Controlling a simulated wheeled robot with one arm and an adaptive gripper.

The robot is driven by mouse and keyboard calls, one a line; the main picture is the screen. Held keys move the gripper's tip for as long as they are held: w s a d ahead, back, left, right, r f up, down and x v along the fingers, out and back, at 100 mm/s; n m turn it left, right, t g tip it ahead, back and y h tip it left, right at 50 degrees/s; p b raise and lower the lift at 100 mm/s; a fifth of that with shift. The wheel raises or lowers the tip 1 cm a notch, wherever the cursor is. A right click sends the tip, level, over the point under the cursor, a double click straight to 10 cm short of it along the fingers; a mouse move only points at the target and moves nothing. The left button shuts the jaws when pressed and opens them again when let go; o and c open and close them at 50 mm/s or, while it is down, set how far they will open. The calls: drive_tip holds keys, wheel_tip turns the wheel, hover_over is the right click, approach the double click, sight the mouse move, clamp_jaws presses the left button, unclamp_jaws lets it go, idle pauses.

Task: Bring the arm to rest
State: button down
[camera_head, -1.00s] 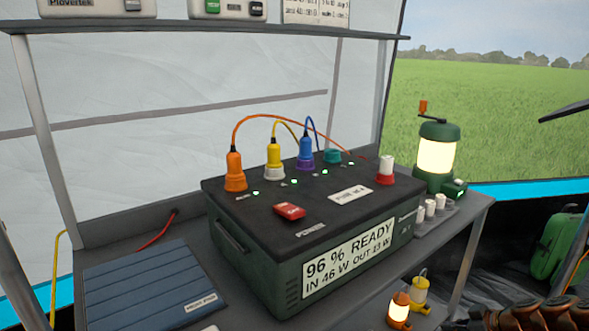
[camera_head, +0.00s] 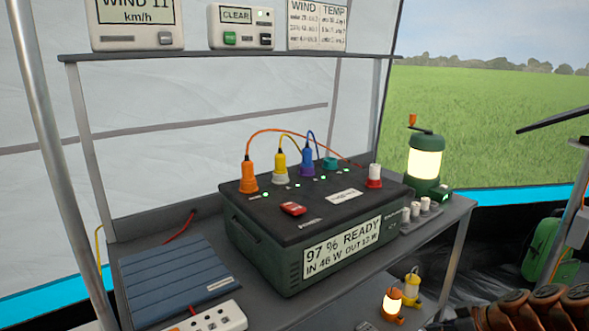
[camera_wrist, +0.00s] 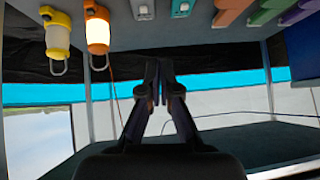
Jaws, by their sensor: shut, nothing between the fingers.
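My gripper (camera_wrist: 159,82) shows in the wrist view, its two dark fingers together at the tips with nothing between them. It points toward a shelf edge and the tent wall, and touches nothing that I can see. In the head view a brown jointed part of my arm (camera_head: 550,306) shows at the lower right corner; the gripper itself is not in that view.
A green power box (camera_head: 270,255) with coloured plugs stands on a grey table. A blue folded panel (camera_head: 180,276) and a white socket strip (camera_head: 215,318) lie at its left. A green lantern (camera_head: 425,160) stands behind right. Two small lanterns (camera_wrist: 97,30) show in the wrist view.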

drive_tip(key=s+a+r+g+p, duration=0.2)
drive_tip(key=s+a+r+p, duration=0.3)
drive_tip(key=r, duration=0.4)
drive_tip(key=s+a+r+g+p, duration=0.1)
drive_tip(key=s+a+r+p, duration=0.2)
drive_tip(key=a+r+p, duration=0.4)
drive_tip(key=s+a+r+g+p, duration=0.2)
drive_tip(key=s+a+r+p, duration=0.3)
drive_tip(key=r, duration=0.5)
drive_tip(key=s+r+m+g+h+p, duration=0.3)
drive_tip(key=s+r+m+h+p, duration=0.3)
drive_tip(key=s+r+p, duration=1.1)
drive_tip(key=s+r+m, duration=0.1)
drive_tip(key=s+r, duration=0.2)
drive_tip(key=s, duration=0.1)
drive_tip(key=shift+r+m+p, duration=0.2)
drive_tip(key=shift+m+p, duration=0.1)
drive_tip(key=shift+p, duration=0.05)
